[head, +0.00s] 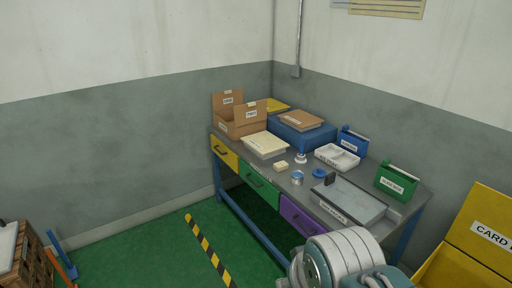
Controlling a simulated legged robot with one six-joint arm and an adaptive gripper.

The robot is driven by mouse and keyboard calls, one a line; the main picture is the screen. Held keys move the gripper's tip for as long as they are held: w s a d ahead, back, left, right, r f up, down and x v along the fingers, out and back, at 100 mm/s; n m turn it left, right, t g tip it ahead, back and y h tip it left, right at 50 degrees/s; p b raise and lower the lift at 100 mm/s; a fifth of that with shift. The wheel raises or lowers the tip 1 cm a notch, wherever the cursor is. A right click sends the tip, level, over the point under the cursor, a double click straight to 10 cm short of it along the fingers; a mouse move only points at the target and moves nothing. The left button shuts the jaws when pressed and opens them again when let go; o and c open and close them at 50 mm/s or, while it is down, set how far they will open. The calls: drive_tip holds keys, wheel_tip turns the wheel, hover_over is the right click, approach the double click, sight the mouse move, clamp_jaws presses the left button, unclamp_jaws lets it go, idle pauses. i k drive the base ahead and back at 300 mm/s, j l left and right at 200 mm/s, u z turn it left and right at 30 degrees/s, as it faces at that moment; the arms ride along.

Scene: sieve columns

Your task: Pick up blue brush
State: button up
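I cannot make out a blue brush for certain in the head view. A thin blue object (57,247) stands on the green floor at the lower left, beside a wooden crate; it is too small to tell whether it is the brush. A small round blue item (319,173) lies on the workbench, and its kind is also unclear. Part of my arm shows at the bottom, right of centre, in front of the bench's near end. My gripper is not in view.
The workbench (418,208) stands along the right wall, with boxes, trays, blue and green bins and several small items. A wooden crate (32,262) is at lower left, a yellow card bin (480,225) at right. Green floor left of the striped tape (208,249) is mostly clear.

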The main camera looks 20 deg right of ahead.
sight(302, 139)
drive_tip(key=i+j, duration=0.25)
drive_tip(key=i, duration=0.2)
drive_tip(key=i+j, duration=0.2)
drive_tip(key=i, duration=0.25)
drive_tip(key=i+j, duration=0.25)
drive_tip(key=i, duration=0.25)
drive_tip(key=i+l+z, duration=0.2)
drive_tip(key=i+z, duration=0.8)
drive_tip(key=i+j+z, duration=0.15)
drive_tip(key=i+z, duration=0.6)
drive_tip(key=i, duration=0.1)
